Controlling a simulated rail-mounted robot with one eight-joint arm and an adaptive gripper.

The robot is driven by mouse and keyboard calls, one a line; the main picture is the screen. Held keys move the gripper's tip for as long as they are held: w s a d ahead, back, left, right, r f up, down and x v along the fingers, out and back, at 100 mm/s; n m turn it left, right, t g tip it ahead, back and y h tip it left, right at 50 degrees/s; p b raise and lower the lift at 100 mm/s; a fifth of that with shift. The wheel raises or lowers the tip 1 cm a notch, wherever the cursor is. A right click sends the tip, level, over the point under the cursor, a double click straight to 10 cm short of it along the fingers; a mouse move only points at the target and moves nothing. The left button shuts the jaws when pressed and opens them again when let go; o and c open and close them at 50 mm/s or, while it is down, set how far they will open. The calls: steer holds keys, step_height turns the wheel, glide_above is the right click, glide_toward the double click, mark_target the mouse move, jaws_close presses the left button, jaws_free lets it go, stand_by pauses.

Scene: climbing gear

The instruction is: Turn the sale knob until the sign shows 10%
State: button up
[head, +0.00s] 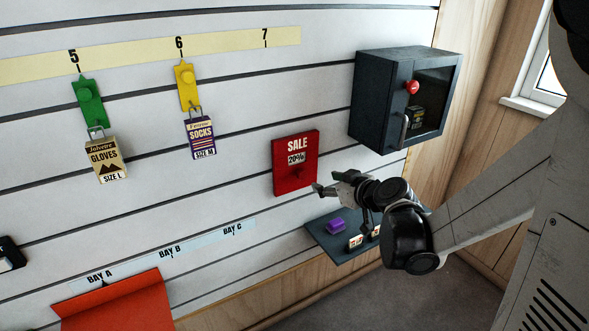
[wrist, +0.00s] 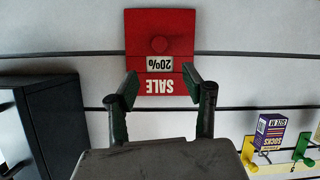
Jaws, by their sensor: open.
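The red sale sign (head: 283,178) hangs on the slatted wall, and its small window (head: 296,158) reads 20%. In the wrist view the sign (wrist: 183,20) appears upside down, with the round red sale knob (wrist: 159,44) beside the 20% window. My gripper (head: 325,186) is open and empty, at the sign's lower right in the head view. In the wrist view the fingers of my gripper (wrist: 160,76) are spread, pointing toward the sign, with the knob showing between and beyond their tips. The fingers look apart from the knob.
A dark cabinet (head: 377,100) with a red knob (head: 412,87) is mounted right of the sign. A dark shelf (head: 325,238) below holds a purple block (head: 335,225) and small tags. Gloves (head: 106,160) and socks (head: 201,137) hang at left. The wall just left of the sign is clear.

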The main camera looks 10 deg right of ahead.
mark_target(303, 175)
steer(key=b+x, duration=0.1)
steer(key=x, duration=1.3)
steer(key=shift+s, duration=0.1)
jaws_close()
